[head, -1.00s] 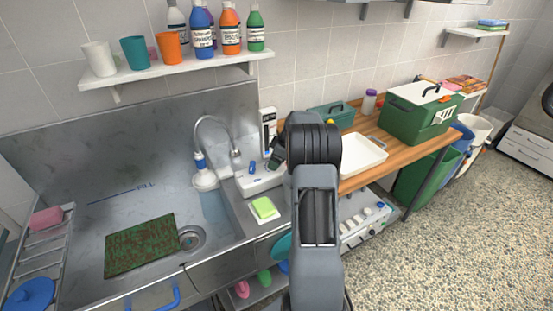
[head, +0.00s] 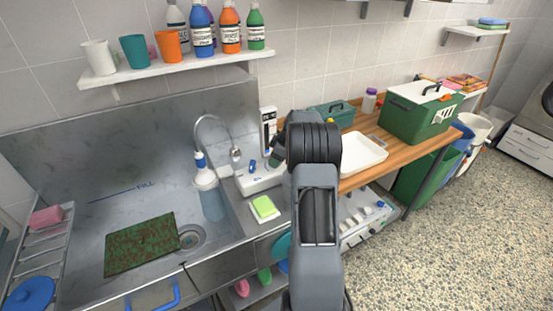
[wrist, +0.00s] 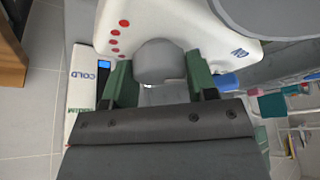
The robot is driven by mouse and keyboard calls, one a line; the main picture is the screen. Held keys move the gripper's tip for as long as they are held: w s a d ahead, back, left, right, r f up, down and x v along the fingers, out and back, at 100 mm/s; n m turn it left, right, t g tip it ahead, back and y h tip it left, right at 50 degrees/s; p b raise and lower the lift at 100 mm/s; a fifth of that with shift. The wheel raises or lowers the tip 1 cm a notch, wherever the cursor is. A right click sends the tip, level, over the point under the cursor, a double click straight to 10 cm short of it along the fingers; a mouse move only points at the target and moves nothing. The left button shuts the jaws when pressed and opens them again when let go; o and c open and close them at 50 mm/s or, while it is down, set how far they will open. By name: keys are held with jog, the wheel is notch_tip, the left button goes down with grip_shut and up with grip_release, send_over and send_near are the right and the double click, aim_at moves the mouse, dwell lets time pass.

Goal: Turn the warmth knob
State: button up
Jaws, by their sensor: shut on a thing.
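The warmth knob (wrist: 160,62) is a rounded grey knob on a white unit (wrist: 125,30) with a column of red dots and partly visible blue lettering. In the wrist view my gripper (wrist: 160,82) has one green finger on each side of the knob and is shut on it. In the head view my gripper (head: 273,160) is at the white unit (head: 258,181) beside the sink, largely behind my arm. The knob is hidden there. A blue knob (head: 252,166) shows on the unit's left part and also in the wrist view (wrist: 228,80).
A white strip marked COLD (wrist: 82,95) stands close to my gripper. The tap (head: 213,122) and a spray bottle (head: 210,190) are left of the unit. A green sponge (head: 263,206) lies in front. A white tray (head: 362,150) and green box (head: 422,112) stand right.

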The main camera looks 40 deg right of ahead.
jog(key=m+b, duration=0.1)
jog(key=m+h+b, duration=0.1)
jog(key=m+b, duration=0.1)
jog(key=shift+f+t, duration=0.2)
jog(key=shift+t, duration=0.1)
jog(key=m+h+b, duration=0.1)
jog(key=m, duration=0.1)
jog(key=m+h+b, duration=0.1)
jog(key=m, duration=0.1)
jog(key=shift+a+r+m, duration=0.15)
jog(key=shift+r+m, duration=0.05)
jog(key=shift+m, duration=0.1)
jog(key=m+h, duration=0.2)
jog(key=m, duration=0.3)
jog(key=shift+a+m+g+h+b, duration=0.1)
jog(key=shift+m+g+h+b, duration=0.3)
jog(key=shift+m, duration=0.8)
jog(key=shift+m+g+h+b, duration=0.25)
jog(key=shift+m+b, duration=0.25)
jog(key=shift+m, duration=0.7)
jog(key=o, duration=0.9)
